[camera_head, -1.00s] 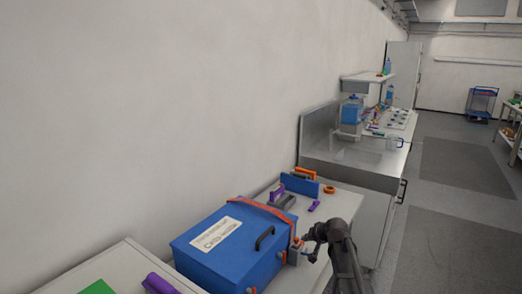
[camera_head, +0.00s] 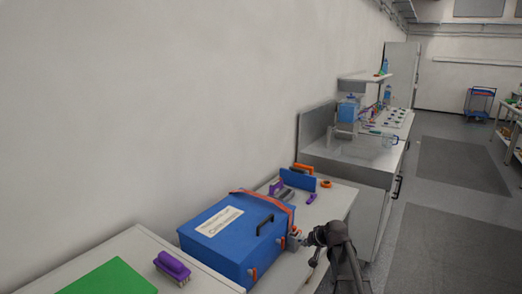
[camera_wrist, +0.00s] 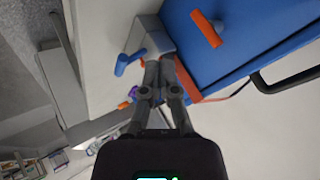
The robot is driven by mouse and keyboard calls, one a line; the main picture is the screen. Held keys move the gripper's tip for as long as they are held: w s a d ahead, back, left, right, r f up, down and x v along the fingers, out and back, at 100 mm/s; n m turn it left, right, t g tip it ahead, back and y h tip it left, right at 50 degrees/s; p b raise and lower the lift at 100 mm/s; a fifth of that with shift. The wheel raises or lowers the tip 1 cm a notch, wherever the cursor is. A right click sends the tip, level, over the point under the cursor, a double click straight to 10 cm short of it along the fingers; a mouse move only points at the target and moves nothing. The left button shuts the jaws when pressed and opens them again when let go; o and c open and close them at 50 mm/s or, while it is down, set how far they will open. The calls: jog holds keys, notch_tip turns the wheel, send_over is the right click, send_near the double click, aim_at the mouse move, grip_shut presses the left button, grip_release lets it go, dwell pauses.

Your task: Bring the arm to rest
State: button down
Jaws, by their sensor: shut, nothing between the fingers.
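My gripper (camera_wrist: 160,62) is shut and empty in the wrist view. Its two dark fingers lie side by side, in front of a small grey block (camera_wrist: 156,32) with a blue lever (camera_wrist: 129,62). I cannot tell whether they touch the block. In the head view my dark arm is bent at the bottom, right of the blue chamber box (camera_head: 225,225). The gripper's fingertips are small and hard to make out there. The blue box also fills the top right of the wrist view (camera_wrist: 185,15), with an orange latch (camera_wrist: 207,28).
A black handle (camera_head: 265,224) and orange strap are on the box. A purple brush (camera_head: 172,265) and green mat (camera_head: 108,280) lie on the near bench. Blue holder (camera_head: 298,180) and orange ring (camera_head: 325,184) stand behind. Open floor (camera_head: 440,235) lies to the right.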

jog(key=s+f+n+g+h+p, duration=0.2)
jog(key=s+g+h, duration=0.2)
jog(key=s, duration=2.3)
jog(key=g, duration=0.3)
jog(key=shift+d+f+h, duration=0.2)
jog(key=shift+f+h, duration=0.1)
jog(key=shift+f, duration=0.05)
